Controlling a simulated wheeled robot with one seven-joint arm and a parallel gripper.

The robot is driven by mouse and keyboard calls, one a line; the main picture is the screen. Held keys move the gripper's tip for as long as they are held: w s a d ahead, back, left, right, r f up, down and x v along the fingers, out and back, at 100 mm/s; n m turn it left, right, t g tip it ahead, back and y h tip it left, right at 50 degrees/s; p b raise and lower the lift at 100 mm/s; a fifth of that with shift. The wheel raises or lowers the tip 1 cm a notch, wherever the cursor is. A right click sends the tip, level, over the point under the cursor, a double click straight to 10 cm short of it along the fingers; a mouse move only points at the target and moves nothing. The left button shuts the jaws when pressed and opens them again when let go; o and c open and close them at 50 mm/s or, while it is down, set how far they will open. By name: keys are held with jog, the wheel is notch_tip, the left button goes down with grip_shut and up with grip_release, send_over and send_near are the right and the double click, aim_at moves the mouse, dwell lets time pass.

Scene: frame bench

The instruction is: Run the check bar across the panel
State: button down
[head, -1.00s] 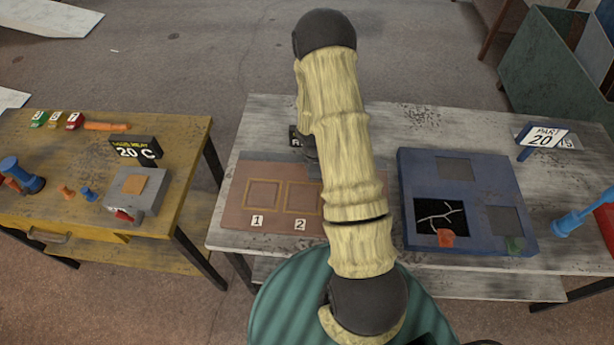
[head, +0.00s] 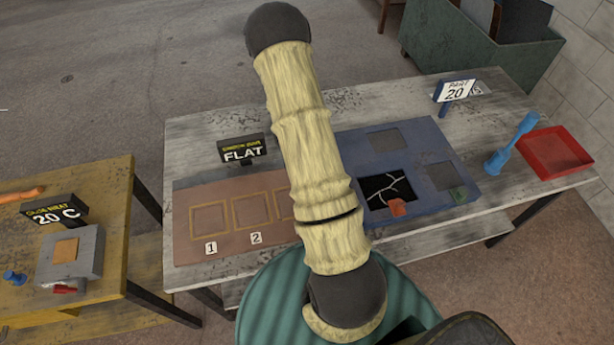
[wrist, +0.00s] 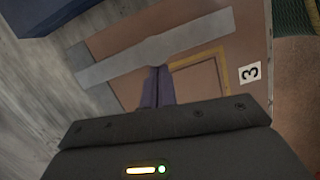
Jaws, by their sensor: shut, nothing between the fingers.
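In the wrist view a flat grey bar (wrist: 195,38), which looks like the check bar, lies across the brown board (wrist: 115,35). It has a wider part near its middle. My gripper (wrist: 157,72) is shut and empty, its fingertips close to the bar's middle; I cannot tell whether they touch it. In the head view the brown board (head: 182,225) has framed squares numbered 1 and 2; my arm hides its right part, the bar and my gripper. The blue panel (head: 415,165) has square openings, one dark with white branching lines.
A sign reading FLAT (head: 243,150) stands behind the board. A blue handled tool (head: 511,145) and a red tray (head: 555,153) are at right. A yellow bench (head: 100,195) is at left.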

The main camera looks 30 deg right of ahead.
jog(key=shift+d, duration=0.15)
jog(key=a, duration=0.1)
jog(key=w+a, duration=0.2)
jog(key=a, duration=0.1)
jog(key=b+v, duration=0.1)
jog(key=v, duration=0.9)
jog(key=shift+d, duration=0.1)
jog(key=shift+s, duration=0.1)
jog(key=s+a+r+m+t+y, duration=0.2)
jog(key=s+a+r+m+t, duration=0.2)
jog(key=s+a+r+m, duration=0.5)
notch_tip(320, 180, up, 4)
jog(key=a+m, duration=0.3)
jog(key=shift+s, duration=0.3)
jog(key=shift+w+d+r, duration=0.1)
jog(key=shift+r, duration=0.05)
dwell(0.8)
